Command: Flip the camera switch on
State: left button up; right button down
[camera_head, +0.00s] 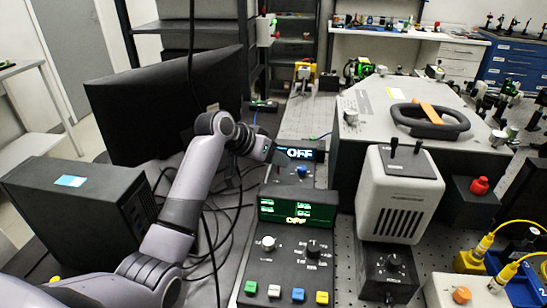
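A small dark unit (300,172) with a lit display (299,153) reading OFF stands behind the front control box. Its face has a small knob or switch, too small to make out. My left arm reaches in from the lower left, and its gripper (272,152) is at this unit's left side, by the display. I cannot tell whether it touches or whether the fingers are open. The front control box (278,262) has a green display (297,211) also reading OFF, two knobs and coloured buttons. No label shows which switch is the camera's. My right gripper is not in view.
A black monitor (150,105) and a dark computer case (75,205) stand left, with loose black cables between. A pale box (399,195) with two black levers, a large grey instrument (370,110) and a red button (479,186) stand right.

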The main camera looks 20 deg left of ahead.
pick_arm(q)
grip_shut()
jog(key=shift+s, duration=0.1)
jog(key=shift+s+f+m+t+b, duration=0.15)
jog(key=shift+s+m+t+b, duration=0.2)
jog(key=shift+t, duration=0.55)
jog(key=shift+s+d+t, duration=0.1)
jog(key=shift+d+t, duration=0.05)
jog(key=shift+t, duration=0.25)
grip_release()
